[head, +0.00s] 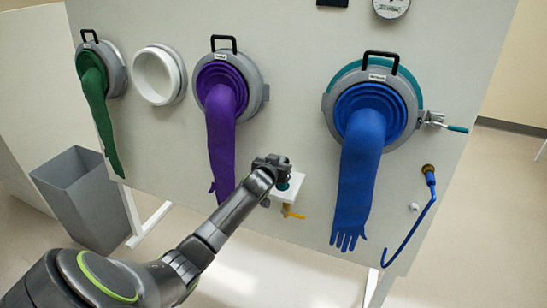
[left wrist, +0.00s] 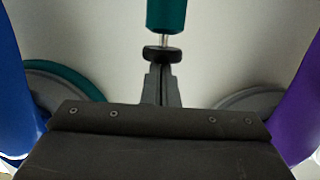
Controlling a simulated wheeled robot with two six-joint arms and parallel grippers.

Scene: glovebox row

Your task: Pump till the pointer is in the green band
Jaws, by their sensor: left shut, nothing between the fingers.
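The pump is a teal cylinder (left wrist: 166,14) with a short bare metal rod and a black knob (left wrist: 162,54) in the left wrist view. In the head view the pump's teal body (head: 283,185) is mostly hidden behind my left gripper (head: 272,163), beside a white bracket (head: 306,201). In the left wrist view my left gripper (left wrist: 161,72) is shut and empty, its fingertips at the knob, touching or very nearly so. The gauge (head: 391,6) is cut off by the head view's top edge; its pointer and green band cannot be read. My right gripper is not in view.
A yellow valve handle (head: 293,214) sits below the bracket. A purple glove (head: 222,140) hangs left of the pump and a blue glove (head: 359,175) right of it. A blue hook (head: 410,232) hangs farther right. A grey bin (head: 84,198) stands at the left.

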